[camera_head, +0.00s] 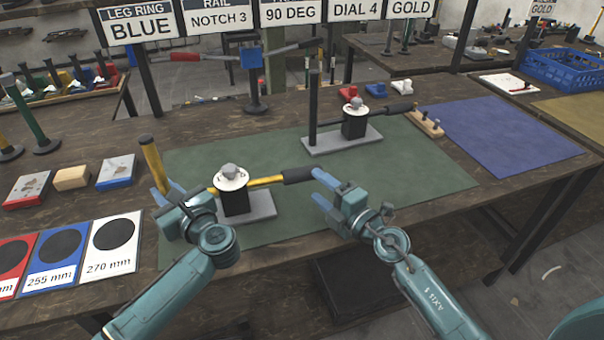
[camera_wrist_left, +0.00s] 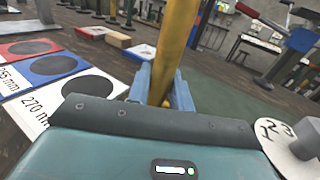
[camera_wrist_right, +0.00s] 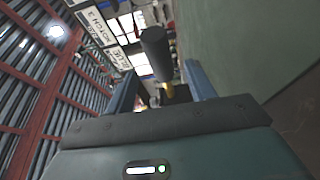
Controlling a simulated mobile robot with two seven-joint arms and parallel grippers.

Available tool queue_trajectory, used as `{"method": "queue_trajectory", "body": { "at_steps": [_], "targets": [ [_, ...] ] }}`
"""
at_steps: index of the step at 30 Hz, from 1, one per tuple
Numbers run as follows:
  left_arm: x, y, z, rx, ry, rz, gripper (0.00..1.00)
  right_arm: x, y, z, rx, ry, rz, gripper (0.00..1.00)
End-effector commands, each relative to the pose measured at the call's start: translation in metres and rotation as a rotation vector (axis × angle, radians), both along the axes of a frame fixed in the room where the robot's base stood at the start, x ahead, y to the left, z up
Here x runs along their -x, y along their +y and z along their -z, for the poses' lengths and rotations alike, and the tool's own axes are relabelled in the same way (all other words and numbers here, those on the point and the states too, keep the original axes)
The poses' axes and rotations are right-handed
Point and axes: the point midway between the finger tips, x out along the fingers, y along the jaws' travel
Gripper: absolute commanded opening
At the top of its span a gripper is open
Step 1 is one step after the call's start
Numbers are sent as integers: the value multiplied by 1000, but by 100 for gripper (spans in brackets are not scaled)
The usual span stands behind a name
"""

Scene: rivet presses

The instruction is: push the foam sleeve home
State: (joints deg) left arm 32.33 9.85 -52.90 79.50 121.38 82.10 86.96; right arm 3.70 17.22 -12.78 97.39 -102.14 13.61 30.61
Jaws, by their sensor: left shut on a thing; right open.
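The black foam sleeve (camera_head: 300,175) sits on the outer end of the yellow lever (camera_head: 265,181) of the near press (camera_head: 235,200). My right gripper (camera_head: 322,187) is open at the sleeve's free end. In the right wrist view the sleeve (camera_wrist_right: 156,52) points toward the camera, with the yellow lever (camera_wrist_right: 168,88) behind it, and lies in line with the gap between the fingers. I cannot tell whether they touch. My left gripper (camera_wrist_left: 164,95) is shut on the press's yellow post (camera_head: 151,165), which leans slightly and has a dark top.
A second press (camera_head: 342,140) with a black lever stands behind on the green mat (camera_head: 420,165). Cards with black discs (camera_head: 112,243) lie at the left. A small wooden rack (camera_head: 426,122) and a blue mat (camera_head: 515,140) are to the right. The mat's front right is clear.

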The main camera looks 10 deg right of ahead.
Motion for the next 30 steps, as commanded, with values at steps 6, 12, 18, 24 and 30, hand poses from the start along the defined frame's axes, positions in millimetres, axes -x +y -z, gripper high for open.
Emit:
{"method": "queue_trajectory", "body": {
  "at_steps": [6, 12, 18, 24, 30],
  "targets": [
    [0, 0, 0, -1, -1, -1, 0, -38, 20, -1, 0, -1, -2, 55],
    [0, 0, 0, -1, -1, -1, 0, -57, 29, -1, -1, 0, -2, 55],
    [0, 0, 0, -1, -1, -1, 0, -61, 31, 0, 1, 0, -2, 55],
    [0, 0, 0, 0, 0, -1, 0, -60, 31, 0, 1, 0, -2, 51],
    [0, 0, 0, -1, -1, -1, 0, -60, 31, 0, 0, 0, -2, 35]
  ]
}}
